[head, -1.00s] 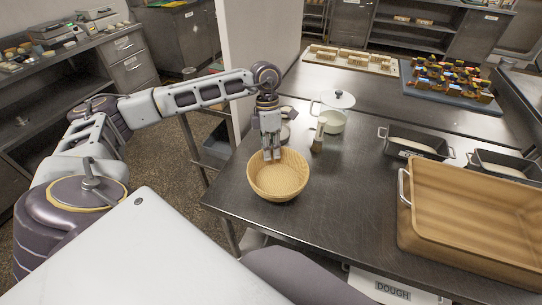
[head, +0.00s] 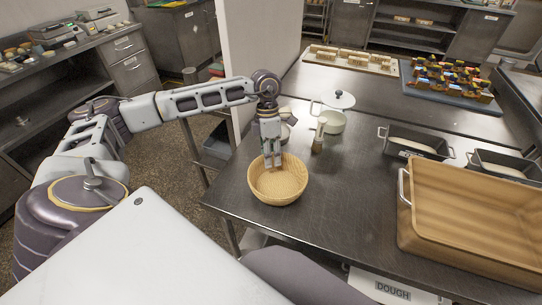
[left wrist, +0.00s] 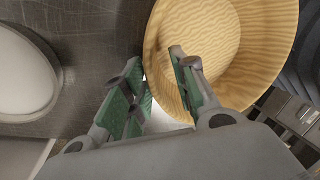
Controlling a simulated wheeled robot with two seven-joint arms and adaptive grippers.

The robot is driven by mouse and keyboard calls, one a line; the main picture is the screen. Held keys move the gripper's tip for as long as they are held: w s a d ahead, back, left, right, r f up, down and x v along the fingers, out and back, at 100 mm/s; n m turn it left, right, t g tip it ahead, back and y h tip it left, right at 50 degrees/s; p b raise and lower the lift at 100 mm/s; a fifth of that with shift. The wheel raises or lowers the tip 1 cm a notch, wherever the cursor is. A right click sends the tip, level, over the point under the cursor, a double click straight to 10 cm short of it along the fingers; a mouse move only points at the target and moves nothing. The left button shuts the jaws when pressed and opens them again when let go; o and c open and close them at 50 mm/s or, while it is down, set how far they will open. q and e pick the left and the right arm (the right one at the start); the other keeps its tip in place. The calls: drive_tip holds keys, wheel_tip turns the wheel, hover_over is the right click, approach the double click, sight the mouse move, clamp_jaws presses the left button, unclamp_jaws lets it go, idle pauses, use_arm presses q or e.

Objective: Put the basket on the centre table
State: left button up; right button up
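The basket (head: 277,187) is a round, pale woven bowl shape at the left front part of the dark steel table (head: 330,215), upright and roughly level. I cannot tell whether its bottom touches the top. My left gripper (head: 271,163) points down at the basket's far rim. In the left wrist view the basket (left wrist: 215,35) fills the upper right, and my left gripper (left wrist: 158,60) has one finger inside the wall and one outside, close on the rim. The contact is partly hidden. My right gripper is not in view.
Just behind the basket stand a small jar (head: 318,138) and a white pot (head: 333,122). A large wooden-looking bin (head: 470,215) and black pans (head: 418,143) occupy the right. A pastry board (head: 350,59) and blue tray (head: 450,97) lie farther back. Table in front of the basket is clear.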

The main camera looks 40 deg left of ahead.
use_arm(q)
drive_tip(key=shift+r, duration=0.15)
drive_tip(key=v, duration=1.1)
drive_tip(key=shift+r, duration=0.35)
